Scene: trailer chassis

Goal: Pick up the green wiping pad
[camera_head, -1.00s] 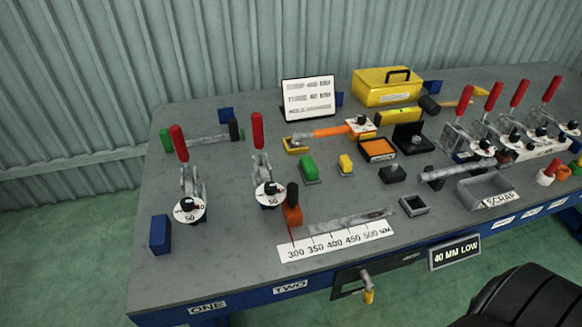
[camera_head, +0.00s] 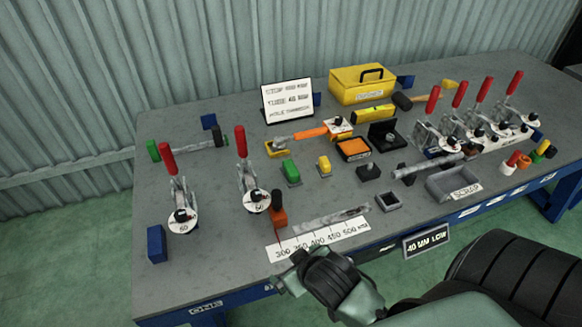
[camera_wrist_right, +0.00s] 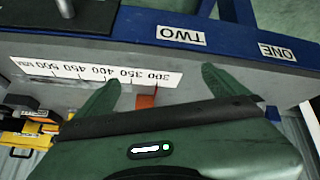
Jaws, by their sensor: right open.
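The green wiping pad (camera_head: 291,172) is a small green block on the grey workbench (camera_head: 215,265), left of a similar yellow block, in the head view. My right gripper (camera_head: 286,270) is at the front edge of the bench, by the printed scale strip, nearer the camera than the pad and apart from it. In the right wrist view its two green fingers (camera_wrist_right: 157,88) are spread over the scale strip, with no object held between them. I cannot make out the pad in that view. My left gripper is not in view.
An orange block with a dark knob (camera_head: 278,212) stands between the front edge and the pad. The yellow block (camera_head: 324,166) and an orange-topped tray (camera_head: 354,149) are to the pad's right. A red-handled clamp (camera_head: 252,185) is to its left.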

